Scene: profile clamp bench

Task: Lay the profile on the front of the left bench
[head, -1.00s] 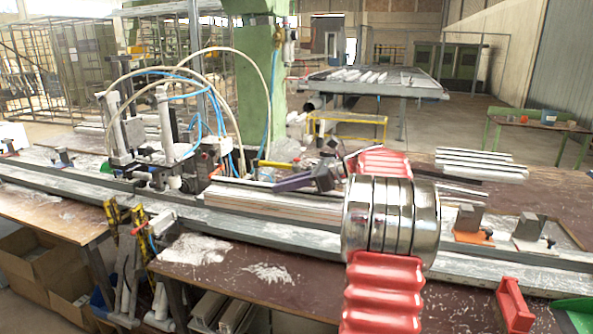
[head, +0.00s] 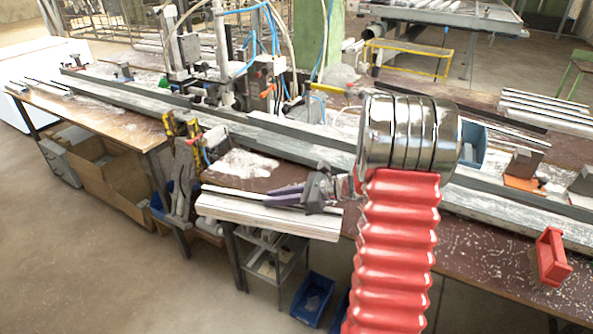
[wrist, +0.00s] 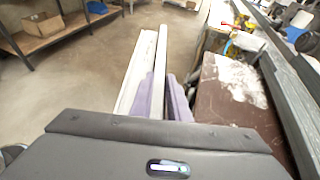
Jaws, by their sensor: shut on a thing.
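The profile (head: 262,216) is a long, pale, ridged bar. My gripper (head: 290,195), with purple fingers, is shut on it near its right part. In the head view the bar lies across the front edge of the brown bench and points left. In the wrist view the profile (wrist: 143,72) runs away from my fingers (wrist: 164,88), with bare floor on its left and the bench on its right. I cannot tell whether it touches the bench. The left bench (head: 105,120) has a tan wooden top and stands beyond the profile's left end, across a gap.
A long grey rail (head: 270,135) runs along both benches, with a machine with hoses (head: 215,60) behind it. Tools (head: 190,140) hang at the gap between the benches. A red block (head: 552,257) sits at the right front edge. Cardboard boxes (head: 110,175) stand under the left bench.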

